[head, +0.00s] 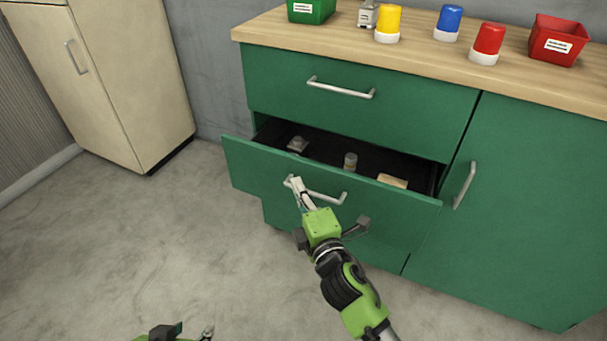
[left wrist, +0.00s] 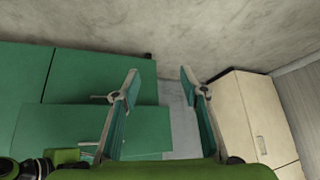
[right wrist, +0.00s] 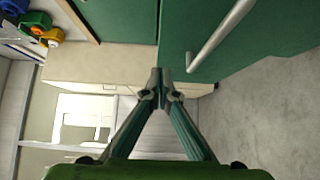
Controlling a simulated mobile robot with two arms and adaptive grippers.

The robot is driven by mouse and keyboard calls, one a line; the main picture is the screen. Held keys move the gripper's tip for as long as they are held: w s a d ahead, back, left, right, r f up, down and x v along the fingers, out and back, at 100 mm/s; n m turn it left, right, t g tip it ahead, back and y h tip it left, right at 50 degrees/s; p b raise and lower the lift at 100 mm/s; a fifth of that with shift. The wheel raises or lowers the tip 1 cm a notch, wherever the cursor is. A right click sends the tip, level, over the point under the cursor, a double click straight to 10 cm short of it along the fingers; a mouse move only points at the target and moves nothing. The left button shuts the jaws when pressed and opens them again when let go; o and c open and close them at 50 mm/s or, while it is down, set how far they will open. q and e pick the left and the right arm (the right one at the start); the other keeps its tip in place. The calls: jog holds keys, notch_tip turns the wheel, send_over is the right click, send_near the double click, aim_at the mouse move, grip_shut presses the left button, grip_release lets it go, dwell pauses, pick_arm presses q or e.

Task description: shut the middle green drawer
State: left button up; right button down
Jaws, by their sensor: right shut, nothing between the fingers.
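The middle green drawer (head: 255,166) is pulled out of the green cabinet; its dark inside shows, with a few small objects in it. Its silver bar handle (head: 328,197) is on the front. My right gripper (head: 296,181) is shut and empty, its fingertips at the drawer front by the handle's left end; I cannot tell if they touch. In the right wrist view its closed fingers (right wrist: 160,75) lie beside a silver handle (right wrist: 222,38). My left gripper (head: 193,331) is low at the bottom edge; in the left wrist view its fingers (left wrist: 160,73) are apart and empty.
The closed top drawer (head: 280,88) is above, and a closed green door (head: 520,200) with a handle is at right. The wooden top (head: 340,44) carries a green bin, coloured jars and a red bin (head: 557,40). A cream cabinet (head: 115,80) stands at left; the floor between is clear.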

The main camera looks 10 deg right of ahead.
aim_at(315, 162)
jog(key=w, duration=0.2)
jog(key=w+d, duration=0.1)
jog(key=w, duration=0.1)
jog(key=shift+d, duration=0.15)
pick_arm(q)
jog(key=shift+w+d+r+t, duration=0.3)
jog(key=shift+w+r+t, duration=0.15)
jog(key=shift+w, duration=0.35)
jog(key=shift+w+d+r+t, duration=0.3)
jog(key=shift+w+r, duration=0.2)
jog(key=shift+w, duration=0.25)
pick_arm(e)
jog(key=shift+w+d, duration=0.35)
jog(key=shift+w, duration=0.05)
